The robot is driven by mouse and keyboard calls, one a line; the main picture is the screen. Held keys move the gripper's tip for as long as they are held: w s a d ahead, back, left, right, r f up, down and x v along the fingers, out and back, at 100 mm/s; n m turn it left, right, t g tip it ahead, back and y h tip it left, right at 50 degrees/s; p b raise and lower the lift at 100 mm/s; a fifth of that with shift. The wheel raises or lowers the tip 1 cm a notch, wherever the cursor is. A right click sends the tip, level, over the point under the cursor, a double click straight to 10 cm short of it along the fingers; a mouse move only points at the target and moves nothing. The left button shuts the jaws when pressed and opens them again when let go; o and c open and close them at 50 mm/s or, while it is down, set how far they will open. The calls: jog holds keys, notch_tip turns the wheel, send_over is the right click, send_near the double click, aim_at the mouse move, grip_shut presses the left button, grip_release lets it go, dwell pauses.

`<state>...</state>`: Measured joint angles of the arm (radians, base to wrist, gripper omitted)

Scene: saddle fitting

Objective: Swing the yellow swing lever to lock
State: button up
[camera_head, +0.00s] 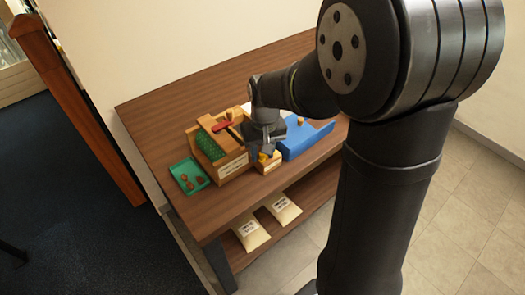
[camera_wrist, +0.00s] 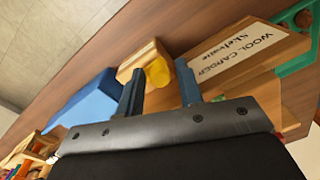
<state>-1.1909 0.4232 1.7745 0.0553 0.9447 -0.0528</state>
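The yellow swing lever (camera_wrist: 158,73) shows in the wrist view as a small yellow piece on a light wooden block (camera_wrist: 140,60). In the head view the lever (camera_head: 263,157) is a small yellow patch just below my gripper (camera_head: 266,150), partly hidden by it. In the wrist view my gripper (camera_wrist: 159,72) is open, with its two fingers well apart. The yellow piece appears between the fingertips; I cannot tell whether either finger touches it. The lever's full shape is hidden.
A wooden box labelled "WOOL CARDER" (camera_wrist: 245,55) stands close beside one finger. A blue block (camera_head: 300,142) lies on the other side. A green tray (camera_head: 178,168) with brown pieces sits at the table's left. Bags (camera_head: 252,234) lie on the lower shelf.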

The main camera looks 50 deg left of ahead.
grip_shut()
jog(key=shift+a+m, duration=0.3)
jog(key=shift+m, duration=0.4)
jog(key=shift+o, duration=1.2)
grip_release()
